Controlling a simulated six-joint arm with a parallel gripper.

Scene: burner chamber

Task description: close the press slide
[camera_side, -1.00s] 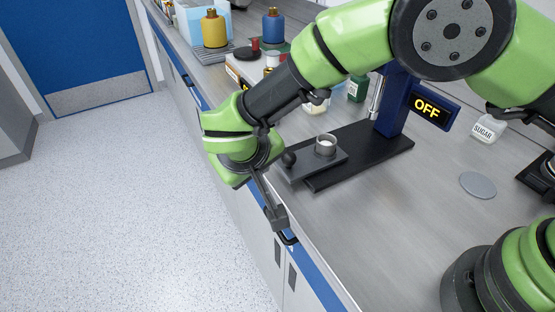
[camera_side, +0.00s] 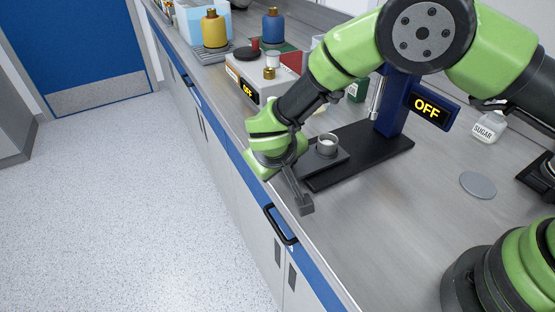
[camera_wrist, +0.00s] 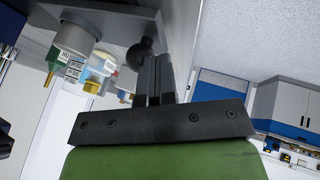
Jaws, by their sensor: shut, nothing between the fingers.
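The press has a blue column (camera_side: 393,104) with a lit "OFF" sign (camera_side: 428,107) and a black base (camera_side: 388,147). Its grey slide plate (camera_side: 340,158) sticks out of the base toward the counter's front edge and carries a small round cup (camera_side: 328,143). The slide's dark ball knob shows in the wrist view (camera_wrist: 140,52), beside my fingers; I cannot tell if they touch it. In the side view my gripper hides the knob. My gripper (camera_side: 306,207) is shut and empty, in front of the slide; its fingers also show in the wrist view (camera_wrist: 156,78).
A burner box (camera_side: 258,78) with a lit "OFF" display stands behind my wrist. A grey disc (camera_side: 478,185) and a sugar jar (camera_side: 488,127) lie to the right. The counter's front edge, with a drawer handle (camera_side: 280,224), is close to my gripper.

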